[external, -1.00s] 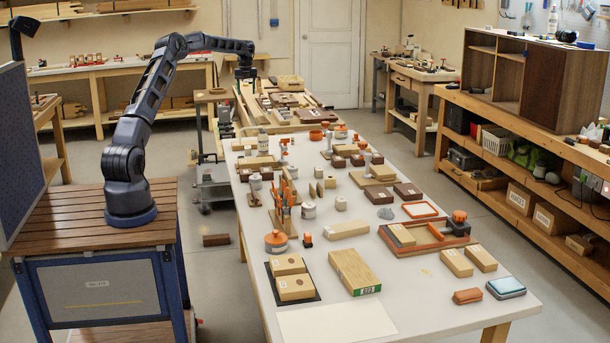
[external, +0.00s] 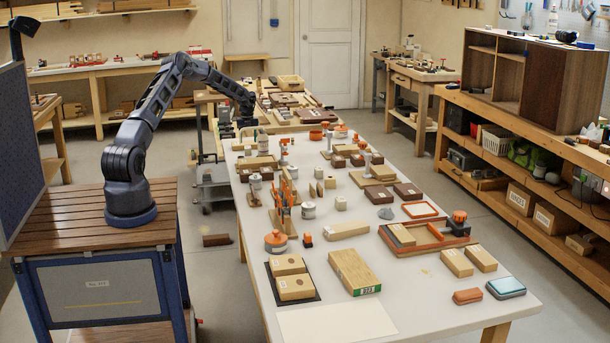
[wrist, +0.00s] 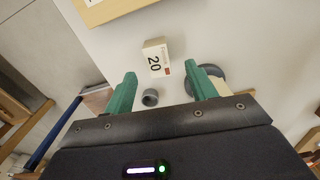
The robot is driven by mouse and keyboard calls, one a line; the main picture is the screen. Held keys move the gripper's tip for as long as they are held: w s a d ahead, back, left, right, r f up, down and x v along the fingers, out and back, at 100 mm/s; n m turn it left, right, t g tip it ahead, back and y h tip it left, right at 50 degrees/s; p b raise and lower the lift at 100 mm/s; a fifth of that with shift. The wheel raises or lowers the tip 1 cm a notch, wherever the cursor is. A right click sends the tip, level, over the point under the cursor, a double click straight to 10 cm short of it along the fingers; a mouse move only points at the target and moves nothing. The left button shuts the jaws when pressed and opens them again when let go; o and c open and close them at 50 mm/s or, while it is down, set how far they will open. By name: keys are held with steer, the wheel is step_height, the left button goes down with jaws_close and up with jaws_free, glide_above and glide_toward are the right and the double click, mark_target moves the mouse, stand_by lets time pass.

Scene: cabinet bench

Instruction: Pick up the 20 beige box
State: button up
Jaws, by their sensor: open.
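The beige box marked 20 (wrist: 154,52) lies on the pale tabletop in the wrist view. Its white side with the black 20 faces my camera. My gripper (wrist: 160,70) is open, with its two green fingers apart and nothing between them. The box shows just beyond the fingertips, roughly centred between them. In the external view my gripper (external: 246,119) hangs above the far left end of the long white table. I cannot pick out the 20 box there among the small items.
A dark round thing (wrist: 213,74) is partly behind the right finger. A larger beige piece (wrist: 110,8) is at the top. The long white table (external: 335,322) holds many blocks and tools.

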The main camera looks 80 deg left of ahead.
mark_target(248, 147)
steer(key=shift+s+f, duration=0.15)
steer(key=shift+f, duration=2.65)
steer(key=c, duration=1.1)
steer(key=shift+r, duration=0.1)
